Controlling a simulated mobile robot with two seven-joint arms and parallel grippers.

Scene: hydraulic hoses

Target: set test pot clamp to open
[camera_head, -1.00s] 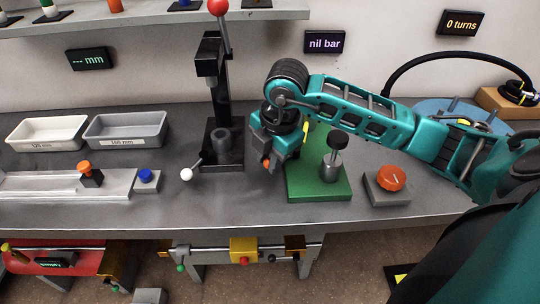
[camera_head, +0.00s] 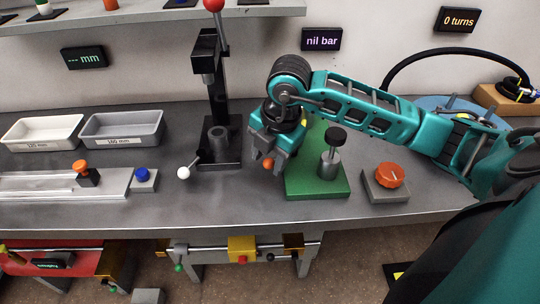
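The test pot (camera_head: 330,163) is a steel cylinder with a black knob on top, upright on a green base plate (camera_head: 320,187). A small orange ball (camera_head: 268,163), which looks like the clamp's handle knob, shows at the left of the plate. My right gripper (camera_head: 267,157) points down over the plate's left side, with its fingertips on either side of the ball. I cannot tell whether the fingers press on it. The gripper and wrist hide the rest of the handle and the back left of the plate. My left gripper is out of view.
A black press (camera_head: 210,100) with a white-knobbed lever (camera_head: 184,173) stands close left of the gripper. A grey box with an orange dial (camera_head: 388,176) sits right of the plate. The front strip of the bench (camera_head: 230,204) is clear. A display (camera_head: 321,40) reads "nil bar".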

